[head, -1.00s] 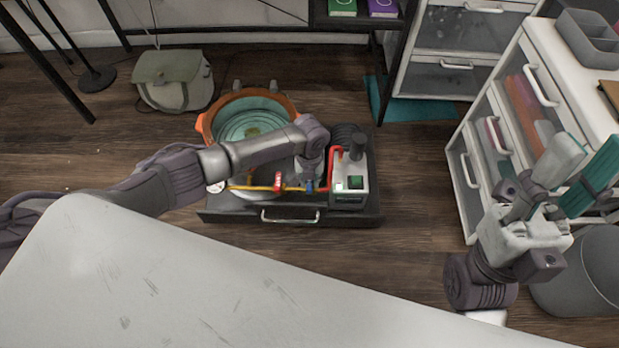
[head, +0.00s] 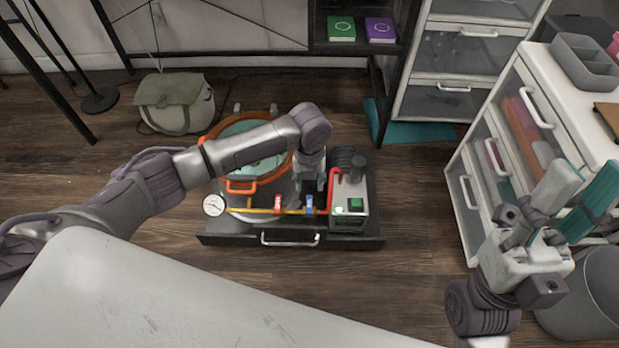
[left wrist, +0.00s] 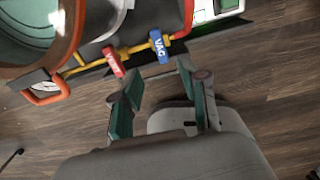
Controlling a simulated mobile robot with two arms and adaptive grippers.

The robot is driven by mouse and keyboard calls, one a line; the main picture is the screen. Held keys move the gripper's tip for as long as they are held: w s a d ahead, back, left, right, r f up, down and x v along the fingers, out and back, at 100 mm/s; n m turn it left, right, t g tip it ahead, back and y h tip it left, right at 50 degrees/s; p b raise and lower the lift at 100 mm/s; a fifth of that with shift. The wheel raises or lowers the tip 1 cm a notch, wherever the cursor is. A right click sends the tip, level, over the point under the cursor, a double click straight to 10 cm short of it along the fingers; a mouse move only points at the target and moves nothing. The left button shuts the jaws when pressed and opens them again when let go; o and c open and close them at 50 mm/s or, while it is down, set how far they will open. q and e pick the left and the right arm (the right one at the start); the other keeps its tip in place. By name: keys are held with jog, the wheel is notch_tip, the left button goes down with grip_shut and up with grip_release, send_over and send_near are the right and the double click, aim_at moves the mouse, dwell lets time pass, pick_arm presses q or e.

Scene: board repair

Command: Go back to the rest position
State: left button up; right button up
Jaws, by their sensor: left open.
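My left gripper (head: 308,192) points down over the vacuum setup, open and empty. In the left wrist view its fingers (left wrist: 160,88) are apart, near the blue VAC valve handle (left wrist: 159,47) and the red VENT handle (left wrist: 113,62); no firm contact shows. In the head view the red handle (head: 277,205) and blue handle (head: 309,205) sit on the yellow pipe. An orange-rimmed chamber with a teal inside (head: 240,130) stands behind, partly hidden by my left arm. My right gripper (head: 578,195) is raised at the right, its fingers apart and empty.
A pump (head: 350,205) with a green switch and a gauge (head: 213,205) flank the pipe, above a dark drawer front (head: 340,243). A white table edge (head: 150,290) lies below my left arm. A white drawer cabinet (head: 512,130) and grey bin (head: 590,300) stand at the right.

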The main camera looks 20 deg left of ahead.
pick_arm(q)
jog(key=shift+r, duration=0.8)
